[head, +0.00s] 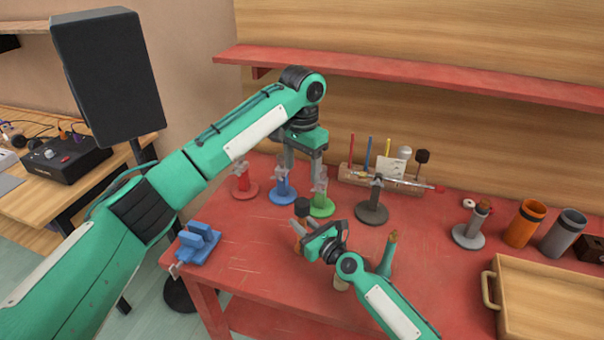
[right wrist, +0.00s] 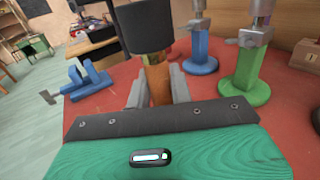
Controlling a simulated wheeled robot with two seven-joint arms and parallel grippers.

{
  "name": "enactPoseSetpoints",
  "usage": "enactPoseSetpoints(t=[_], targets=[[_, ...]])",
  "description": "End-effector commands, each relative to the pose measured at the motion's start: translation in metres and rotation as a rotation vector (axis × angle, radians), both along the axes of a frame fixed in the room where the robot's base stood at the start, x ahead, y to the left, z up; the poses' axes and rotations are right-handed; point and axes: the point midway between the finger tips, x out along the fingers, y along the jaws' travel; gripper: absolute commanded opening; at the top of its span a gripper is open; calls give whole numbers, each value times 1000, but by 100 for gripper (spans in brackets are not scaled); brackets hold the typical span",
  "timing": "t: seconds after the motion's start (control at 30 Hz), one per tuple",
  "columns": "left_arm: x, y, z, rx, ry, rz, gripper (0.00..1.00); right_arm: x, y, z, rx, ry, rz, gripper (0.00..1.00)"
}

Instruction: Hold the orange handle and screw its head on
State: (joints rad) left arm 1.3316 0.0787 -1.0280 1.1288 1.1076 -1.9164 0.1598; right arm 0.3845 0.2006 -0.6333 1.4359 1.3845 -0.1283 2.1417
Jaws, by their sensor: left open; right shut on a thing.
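My right gripper (head: 306,232) is shut on the orange-brown handle (right wrist: 158,84), which stands upright between its fingers in the right wrist view. A black cylindrical head (right wrist: 145,26) sits at the handle's top end, and it also shows in the head view (head: 302,207). I cannot tell whether the head is threaded tight or only resting there. In the head view the handle is mostly hidden by the gripper. My left gripper (head: 302,166) is open and points down, above and behind the black head, apart from it. It does not clearly show in the right wrist view.
Red (head: 245,186), blue (head: 283,188) and green (head: 321,203) stands are behind the grippers. A dark stand (head: 372,210) carries a horizontal rod. A blue vise (head: 198,243) sits at the left table edge. A wooden tray (head: 560,300), an orange cup (head: 525,223) and a grey cup (head: 563,233) stand right.

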Motion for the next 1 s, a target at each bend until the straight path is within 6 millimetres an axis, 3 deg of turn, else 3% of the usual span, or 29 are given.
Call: enactPoseSetpoints(t=[0.2, 0.23, 0.33, 0.73, 1.0], targets=[[0, 0, 0, 0, 0, 0, 62, 0, 0, 0, 0, 0, 0, 0], [0, 0, 0, 0, 0, 0, 62, 0, 0, 0, 0, 0, 0, 27], [0, 0, 0, 0, 0, 0, 62, 0, 0, 0, 0, 0, 0, 47], [0, 0, 1, 0, 0, 0, 62, -5, -4, -1, 0, 1, 0, 47], [0, 0, 5, 0, 0, 0, 62, -39, -32, -1, 0, 3, -1, 47]])
